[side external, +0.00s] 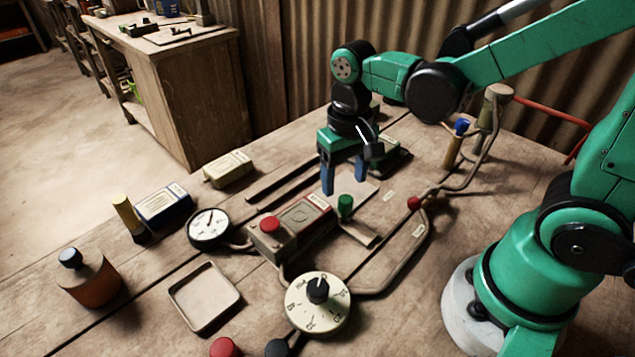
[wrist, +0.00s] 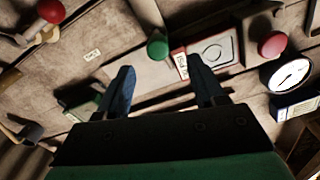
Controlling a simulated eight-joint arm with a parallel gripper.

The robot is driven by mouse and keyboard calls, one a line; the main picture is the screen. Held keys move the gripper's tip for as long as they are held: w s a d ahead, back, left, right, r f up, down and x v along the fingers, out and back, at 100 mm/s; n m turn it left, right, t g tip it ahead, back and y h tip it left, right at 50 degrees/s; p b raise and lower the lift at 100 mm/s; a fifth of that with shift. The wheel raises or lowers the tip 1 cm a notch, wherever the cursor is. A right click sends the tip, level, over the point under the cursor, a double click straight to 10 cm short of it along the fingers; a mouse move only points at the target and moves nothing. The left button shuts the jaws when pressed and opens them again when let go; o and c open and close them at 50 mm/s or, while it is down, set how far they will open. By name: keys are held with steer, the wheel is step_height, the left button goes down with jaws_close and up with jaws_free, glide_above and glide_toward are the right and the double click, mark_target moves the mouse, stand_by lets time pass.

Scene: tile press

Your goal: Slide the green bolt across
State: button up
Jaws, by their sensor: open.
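The green bolt knob (side external: 345,204) stands upright on a flat plate beside the control box, right of centre in the side view. In the wrist view the green knob (wrist: 158,48) lies beyond my fingertips, between their lines. My gripper (side external: 342,188) points down with its blue fingers apart and empty, a little behind the knob and apart from it. In the wrist view both fingers of my gripper (wrist: 163,75) show spread with nothing between them. The bolt's bar is partly hidden under the knob in both views.
The control box (side external: 290,228) with a red button (side external: 270,224) stands left of the knob. A lever with a red ball (side external: 414,203) lies to the right. A dial (side external: 318,303), a gauge (side external: 209,227) and an empty tray (side external: 204,297) are nearer the front.

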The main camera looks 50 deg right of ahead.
mark_target(349, 195)
steer(key=shift+r, duration=0.95)
steer(key=r+t, duration=0.1)
steer(key=t, duration=0.1)
steer(key=d+r+n+t, duration=0.1)
steer(key=shift+s+r+n+t, duration=0.2)
steer(key=shift+n+t, duration=0.1)
steer(key=shift+t, duration=0.1)
steer(key=r+t, duration=0.1)
steer(key=n+t, duration=0.1)
steer(key=t, duration=0.1)
steer(key=shift+d+r, duration=0.3)
steer(key=shift+r, duration=0.1)
